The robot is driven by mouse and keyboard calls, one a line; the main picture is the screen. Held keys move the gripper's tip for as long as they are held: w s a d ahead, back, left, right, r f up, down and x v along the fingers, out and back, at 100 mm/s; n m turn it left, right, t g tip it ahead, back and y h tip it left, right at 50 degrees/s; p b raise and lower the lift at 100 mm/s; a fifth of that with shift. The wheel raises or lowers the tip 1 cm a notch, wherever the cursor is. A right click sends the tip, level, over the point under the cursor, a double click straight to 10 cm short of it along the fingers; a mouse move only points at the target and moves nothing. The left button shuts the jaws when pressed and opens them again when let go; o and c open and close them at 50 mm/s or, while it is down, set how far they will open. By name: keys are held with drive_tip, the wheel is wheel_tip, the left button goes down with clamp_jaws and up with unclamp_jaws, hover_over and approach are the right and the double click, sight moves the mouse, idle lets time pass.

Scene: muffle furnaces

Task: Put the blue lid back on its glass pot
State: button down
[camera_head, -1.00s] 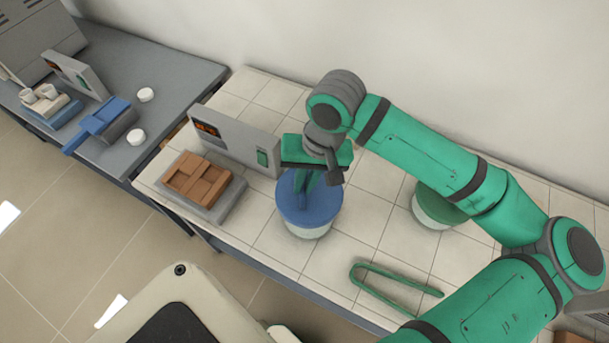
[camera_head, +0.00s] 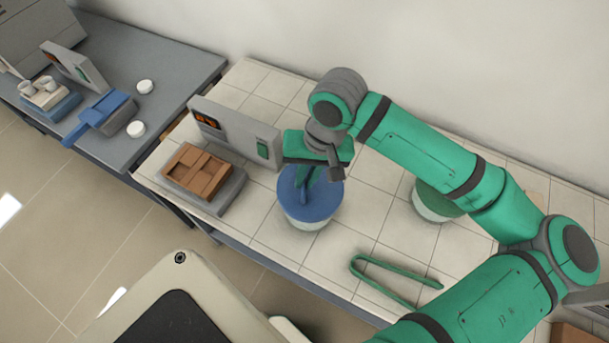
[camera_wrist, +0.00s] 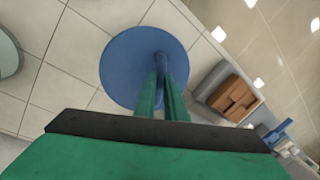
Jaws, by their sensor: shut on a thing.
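The blue lid (camera_head: 325,204) is a round disc with a knob, and it also shows from above in the wrist view (camera_wrist: 125,65). It sits on or right over the glass pot (camera_head: 306,222), whose pale wall shows below the lid in the head view. I cannot tell whether the lid is fully seated. My gripper (camera_head: 305,188) is above the lid with its green fingers pointing down, shut on the lid's knob. In the wrist view my gripper (camera_wrist: 163,85) reaches the knob, and the lid hides the pot.
A green-lidded pot (camera_head: 432,207) stands to the right. Green tongs (camera_head: 395,283) lie in front of it. At left are a brown block set (camera_head: 196,172) on a grey base and an upright grey panel (camera_head: 235,133). Tiles between the pot and tongs are clear.

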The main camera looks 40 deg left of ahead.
drive_tip(key=shift+f, duration=1.35)
idle(0.8)
drive_tip(key=c, duration=1.7)
unclamp_jaws()
drive_tip(key=shift+c, duration=0.2)
wheel_tip(320, 180, up, 11)
drive_tip(key=w+d, duration=0.1)
drive_tip(key=shift+w+d+f, duration=0.15)
drive_tip(key=shift+d+f, duration=0.05)
drive_tip(key=shift+d, duration=0.05)
